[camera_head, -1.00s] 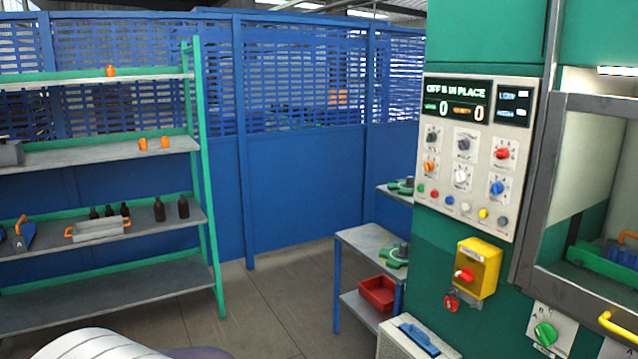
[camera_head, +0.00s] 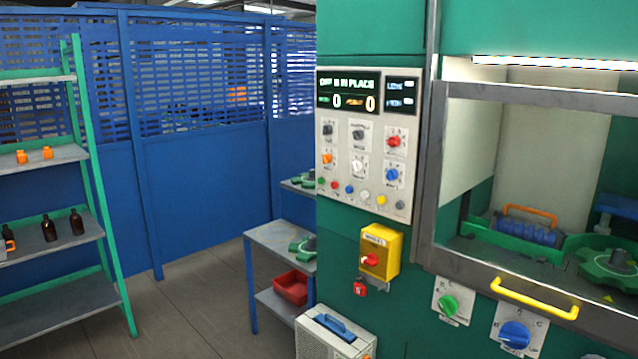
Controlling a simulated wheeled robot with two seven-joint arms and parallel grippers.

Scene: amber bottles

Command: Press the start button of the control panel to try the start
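The control panel (camera_head: 366,150) is a light grey plate on the green machine, right of centre in the head view. Its dark display (camera_head: 346,92) reads "OFF IS IN PLACE" with two zeros. Below are several rotary knobs, among them a red one (camera_head: 394,141), an orange one and a blue one. A bottom row of small round buttons includes a green one (camera_head: 321,181), a red one, a blue one, a white one and a yellow one. The button labels are too small to read, so I cannot tell which is start. Neither gripper is in view.
A yellow switch box (camera_head: 393,251) with a red knob sticks out below the panel. A machine window with a yellow handle (camera_head: 534,299) is at right. A small table (camera_head: 268,238) with a red bin (camera_head: 291,288) and a green shelf (camera_head: 92,170) with amber bottles (camera_head: 77,222) stand left. Floor between is clear.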

